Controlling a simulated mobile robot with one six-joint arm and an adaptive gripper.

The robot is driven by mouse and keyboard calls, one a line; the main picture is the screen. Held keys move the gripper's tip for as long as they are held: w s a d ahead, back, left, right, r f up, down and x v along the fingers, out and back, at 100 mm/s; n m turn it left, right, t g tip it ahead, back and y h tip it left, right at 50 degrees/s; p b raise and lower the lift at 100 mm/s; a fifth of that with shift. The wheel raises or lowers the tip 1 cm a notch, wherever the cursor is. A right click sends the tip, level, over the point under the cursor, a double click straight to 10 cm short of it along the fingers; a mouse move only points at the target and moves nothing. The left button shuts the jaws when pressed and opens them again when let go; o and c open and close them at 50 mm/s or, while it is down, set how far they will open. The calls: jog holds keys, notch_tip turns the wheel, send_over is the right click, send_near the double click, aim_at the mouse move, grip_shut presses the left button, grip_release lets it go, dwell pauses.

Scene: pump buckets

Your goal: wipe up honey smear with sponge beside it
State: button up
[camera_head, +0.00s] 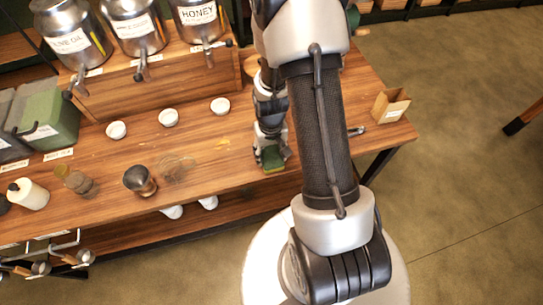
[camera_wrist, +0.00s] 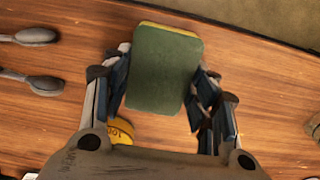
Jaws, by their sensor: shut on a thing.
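A sponge with a green face and a yellow edge (camera_wrist: 165,68) is between the fingers of my gripper (camera_wrist: 160,92) in the wrist view, and the gripper is shut on it. In the head view the green sponge (camera_head: 272,160) shows at my gripper (camera_head: 270,155), near the front edge of the wooden table. I cannot tell whether it touches the table. A small yellowish smear (camera_head: 222,143) lies on the table to the left of the gripper in the head view. My arm hides part of the table to the right.
Labelled metal dispensers, one marked HONEY (camera_head: 197,14), stand on a wooden riser (camera_head: 165,80) at the back. Small white cups (camera_head: 168,117) stand before it. A dark cup (camera_head: 139,180) and a white bottle (camera_head: 28,194) are at the left. An open box (camera_head: 390,106) is at the right.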

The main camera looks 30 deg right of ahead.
aim_at(271, 155)
jog(key=shift+c, duration=1.2)
jog(key=shift+r+p, duration=1.9)
jog(key=shift+r, duration=0.6)
